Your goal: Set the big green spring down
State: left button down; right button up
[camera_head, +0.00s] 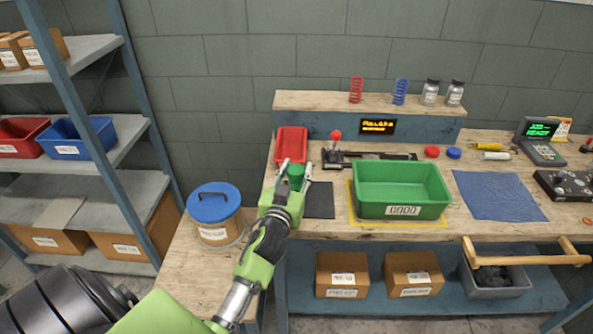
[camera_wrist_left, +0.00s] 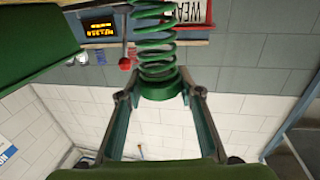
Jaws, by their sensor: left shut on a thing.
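My left gripper (camera_head: 295,174) is shut on the big green spring (camera_head: 296,169), at the left end of the bench in front of the red tray. In the left wrist view the coils of the big green spring (camera_wrist_left: 157,45) extend away from its solid green base ring, and the two fingers of the left gripper (camera_wrist_left: 158,92) hold that ring. In the head view the gripper hides most of the spring. I cannot tell whether the spring touches the bench. My right gripper is not in view.
A red tray (camera_head: 291,144) and a red-knobbed lever (camera_head: 336,137) stand behind the gripper. A dark mat (camera_head: 320,200) and a green bin marked GOOD (camera_head: 403,211) lie to its right. A blue-lidded tub (camera_head: 214,205) stands left. A blue cloth (camera_head: 497,195) lies further right.

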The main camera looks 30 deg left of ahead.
pick_arm(q)
jog(key=shift+f, duration=0.1)
jog(key=c, duration=1.4)
grip_release()
jog(key=shift+f, duration=0.1)
jog(key=shift+c, duration=0.2)
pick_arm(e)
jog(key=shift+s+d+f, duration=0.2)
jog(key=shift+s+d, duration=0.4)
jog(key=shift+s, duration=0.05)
pick_arm(q)
jog(key=shift+r, duration=0.35)
jog(key=b+v, duration=0.2)
jog(key=v, duration=1)
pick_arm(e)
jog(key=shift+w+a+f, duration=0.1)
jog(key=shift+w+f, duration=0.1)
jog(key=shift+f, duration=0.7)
